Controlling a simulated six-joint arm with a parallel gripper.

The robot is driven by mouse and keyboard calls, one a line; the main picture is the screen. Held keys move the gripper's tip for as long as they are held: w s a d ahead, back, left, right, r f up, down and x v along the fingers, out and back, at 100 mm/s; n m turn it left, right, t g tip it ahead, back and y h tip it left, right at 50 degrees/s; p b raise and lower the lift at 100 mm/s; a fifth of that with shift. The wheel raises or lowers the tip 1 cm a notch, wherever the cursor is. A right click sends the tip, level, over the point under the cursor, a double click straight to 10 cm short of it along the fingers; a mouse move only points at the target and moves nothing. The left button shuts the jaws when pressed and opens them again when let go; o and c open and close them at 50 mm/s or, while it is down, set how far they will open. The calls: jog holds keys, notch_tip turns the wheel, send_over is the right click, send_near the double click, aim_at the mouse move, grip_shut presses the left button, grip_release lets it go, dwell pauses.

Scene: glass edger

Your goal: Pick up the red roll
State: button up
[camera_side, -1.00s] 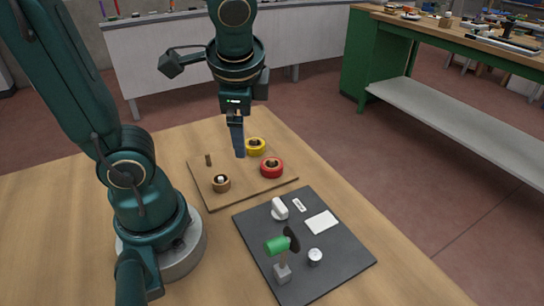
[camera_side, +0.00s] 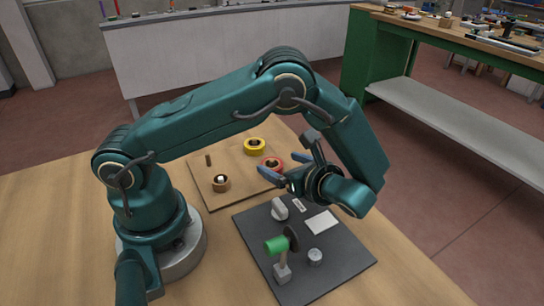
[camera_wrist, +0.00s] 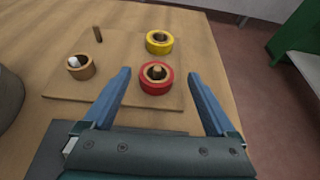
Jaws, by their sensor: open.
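The red roll (camera_wrist: 157,87) lies flat around a wooden peg on the wooden board (camera_wrist: 62,88), near the board's front edge in the wrist view. In the side view the red roll (camera_side: 268,163) is partly hidden by my gripper (camera_side: 272,179). In the wrist view my gripper (camera_wrist: 157,88) is open and empty. Its blue fingers stand wide apart, one to each side of the red roll in the picture, and do not touch it.
On the same board are a yellow roll (camera_side: 254,149), a brown roll (camera_side: 221,188) and a bare wooden peg (camera_side: 208,160).

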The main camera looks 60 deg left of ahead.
aim_at(273, 164)
jog(key=shift+s+f, duration=0.2)
jog(key=shift+f, duration=0.1)
jog(key=shift+a+f, duration=0.15)
jog(key=shift+x, duration=2.25)
jog(key=c, duration=1.4)
